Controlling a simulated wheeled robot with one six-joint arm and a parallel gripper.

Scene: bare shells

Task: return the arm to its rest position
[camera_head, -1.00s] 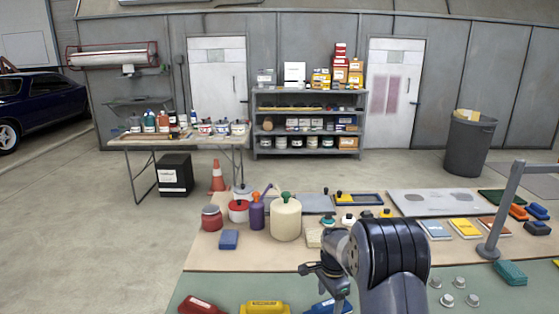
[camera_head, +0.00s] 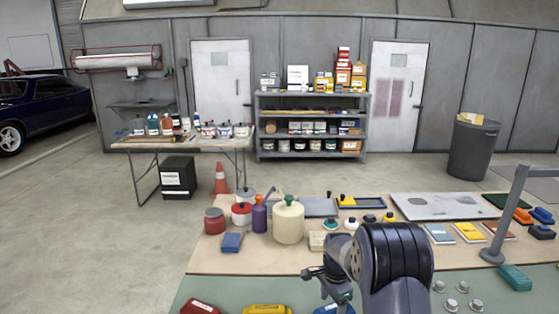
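My arm, dark with a thick rounded joint, rises from the bottom edge right of centre. My gripper (camera_head: 328,277) hangs beside it on the left, over the front part of the workbench. Its fingers are small and partly hidden, so I cannot tell whether they are open or shut. I see nothing held in it. A blue case (camera_head: 333,309) lies just below it at the picture's bottom edge.
The workbench (camera_head: 225,262) carries a cream jar (camera_head: 289,222), a purple bottle (camera_head: 259,217), a red pot (camera_head: 214,221), a blue block (camera_head: 231,242) and a grey post (camera_head: 507,215). Red (camera_head: 201,307) and yellow (camera_head: 264,309) cases lie in front. Floor is clear at left.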

